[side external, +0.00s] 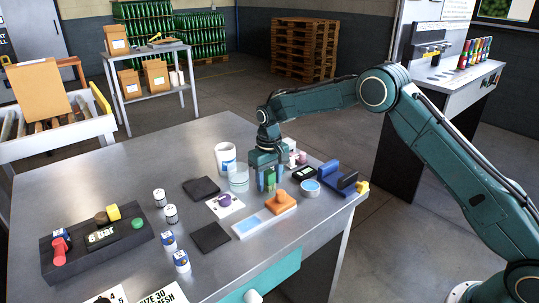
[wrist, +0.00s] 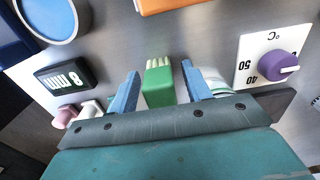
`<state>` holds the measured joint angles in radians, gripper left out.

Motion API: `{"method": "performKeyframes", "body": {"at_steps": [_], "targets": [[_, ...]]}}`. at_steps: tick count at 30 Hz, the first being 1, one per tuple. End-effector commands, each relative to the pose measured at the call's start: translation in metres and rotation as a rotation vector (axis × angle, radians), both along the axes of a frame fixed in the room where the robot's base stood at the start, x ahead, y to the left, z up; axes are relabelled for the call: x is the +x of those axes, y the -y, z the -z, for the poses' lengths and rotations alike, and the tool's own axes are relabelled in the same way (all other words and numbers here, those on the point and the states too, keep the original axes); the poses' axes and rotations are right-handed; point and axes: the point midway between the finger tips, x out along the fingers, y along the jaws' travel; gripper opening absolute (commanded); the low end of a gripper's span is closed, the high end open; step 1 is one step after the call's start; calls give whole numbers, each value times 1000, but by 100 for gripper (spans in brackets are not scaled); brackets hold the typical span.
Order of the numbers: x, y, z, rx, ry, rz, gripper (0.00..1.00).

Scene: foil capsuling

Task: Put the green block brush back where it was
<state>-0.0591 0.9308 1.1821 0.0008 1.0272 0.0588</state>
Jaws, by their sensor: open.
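The green block brush (wrist: 158,88), a green block with pale bristles at one end, shows in the wrist view between the two blue fingers of my gripper (wrist: 161,92). The fingers are apart, with a gap on each side of the brush, so my gripper is open around it. In the side view my gripper (side external: 266,180) points down low over the steel table, among the small items. There the brush is mostly hidden by the fingers. I cannot tell exactly how its underside meets the table.
A clear beaker (side external: 238,178) and a white cup (side external: 225,157) stand close left of my gripper. An orange-handled tool on a plate (side external: 281,203), a round blue tin (side external: 310,188), a dark display (wrist: 63,79) and a purple dial card (wrist: 276,63) are near. A valve box (side external: 98,240) is front left.

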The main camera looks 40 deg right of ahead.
Motion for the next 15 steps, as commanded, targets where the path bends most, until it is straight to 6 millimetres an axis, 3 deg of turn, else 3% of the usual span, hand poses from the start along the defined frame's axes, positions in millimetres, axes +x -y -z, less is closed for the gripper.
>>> {"method": "performKeyframes", "body": {"at_steps": [8,15], "targets": [[1,0,-23,0,3,0,49],[1,0,-61,0,4,0,49]]}}
